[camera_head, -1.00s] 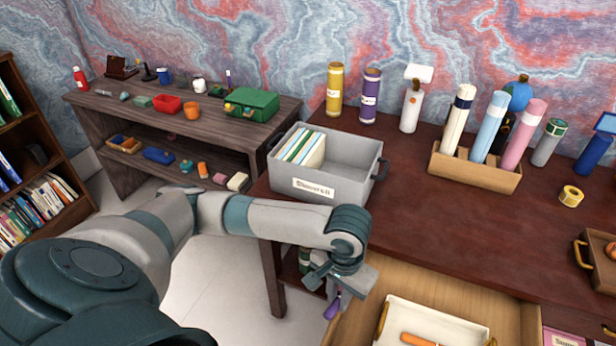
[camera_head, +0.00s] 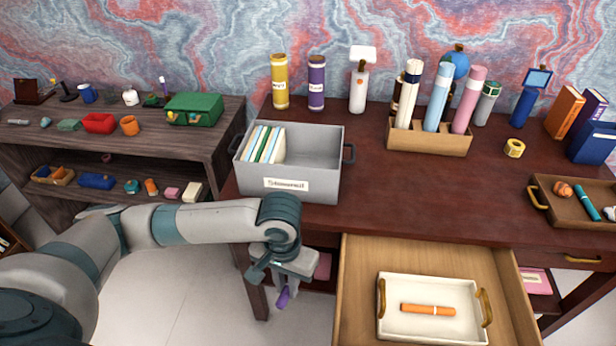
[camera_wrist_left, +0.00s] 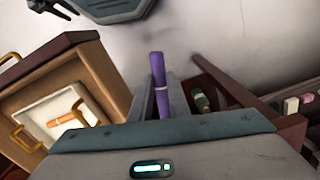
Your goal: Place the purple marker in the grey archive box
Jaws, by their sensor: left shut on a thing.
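The purple marker (camera_wrist_left: 160,85) is held in my left gripper (camera_head: 285,290), which is shut on it. In the head view only part of the purple marker (camera_head: 283,297) shows below the fingers. The gripper hangs in front of the desk, left of the open drawer and below the desktop's front edge. The grey archive box (camera_head: 318,180) stands on the left end of the desktop, above and behind the gripper. It has a label on its front, dark side handles and several upright folders in its left part; its right part looks empty. My right gripper is not in view.
The open drawer (camera_head: 360,300) holds a white tray (camera_head: 395,328) with an orange marker (camera_head: 428,310). Yellow (camera_head: 280,85) and purple (camera_head: 317,85) cylinders stand behind the box. A wooden holder (camera_head: 430,140) with tubes stands to the right. The desktop between is clear.

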